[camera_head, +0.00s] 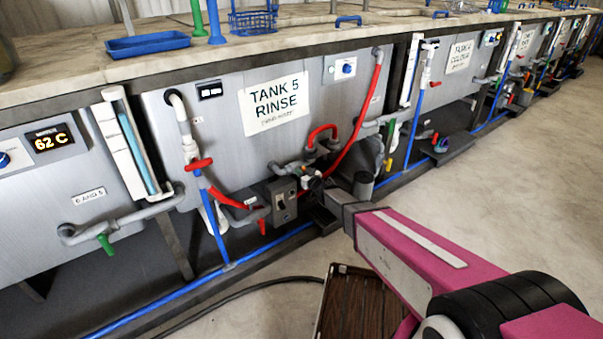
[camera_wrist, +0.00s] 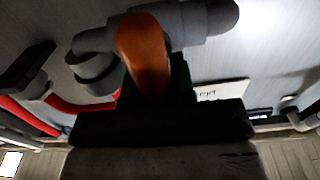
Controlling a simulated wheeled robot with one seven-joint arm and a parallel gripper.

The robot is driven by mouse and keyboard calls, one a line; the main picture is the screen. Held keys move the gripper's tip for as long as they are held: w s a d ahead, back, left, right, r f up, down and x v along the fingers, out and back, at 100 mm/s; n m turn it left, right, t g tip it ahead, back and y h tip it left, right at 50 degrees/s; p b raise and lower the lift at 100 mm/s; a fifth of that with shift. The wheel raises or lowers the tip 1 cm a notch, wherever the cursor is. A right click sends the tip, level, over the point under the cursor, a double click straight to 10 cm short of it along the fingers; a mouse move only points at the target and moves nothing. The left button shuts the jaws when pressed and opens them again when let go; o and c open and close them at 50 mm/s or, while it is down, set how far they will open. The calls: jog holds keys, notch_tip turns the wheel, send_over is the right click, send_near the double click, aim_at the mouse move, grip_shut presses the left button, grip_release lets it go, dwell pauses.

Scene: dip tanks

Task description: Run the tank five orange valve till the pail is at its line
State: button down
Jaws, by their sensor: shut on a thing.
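The tank five panel carries a white sign reading TANK 5 RINSE (camera_head: 275,101). In the wrist view the orange valve handle (camera_wrist: 143,52) stands at grey pipework, its lower end between the dark fingers of my gripper (camera_wrist: 155,95). In the head view my gripper (camera_head: 311,183) is at the pipework low on the tank front, small and partly hidden, and is shut on the handle.
A red-handled valve (camera_head: 199,164) and red hoses (camera_head: 346,160) are left and above. A grey switch box (camera_head: 283,200) is close left of my gripper. A blue pipe (camera_head: 180,292) runs low along the tanks. A brown slatted mat (camera_head: 357,310) lies under my arm. Floor to the right is clear.

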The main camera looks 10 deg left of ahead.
jog(key=n, duration=0.3)
jog(key=shift+s+a+n, duration=0.15)
jog(key=shift+s+n, duration=0.05)
jog(key=shift+n, duration=0.1)
jog(key=shift+s+a+f+n, duration=0.1)
jog(key=shift+n, duration=0.75)
jog(key=shift+s+a+f+n, duration=0.1)
jog(key=shift+n, duration=0.75)
jog(key=c, duration=1)
grip_release()
jog(key=shift+o, duration=0.2)
jog(key=shift+d, duration=0.1)
jog(key=v, duration=1)
jog(key=shift+s+d, duration=0.2)
jog(key=shift+s, duration=0.05)
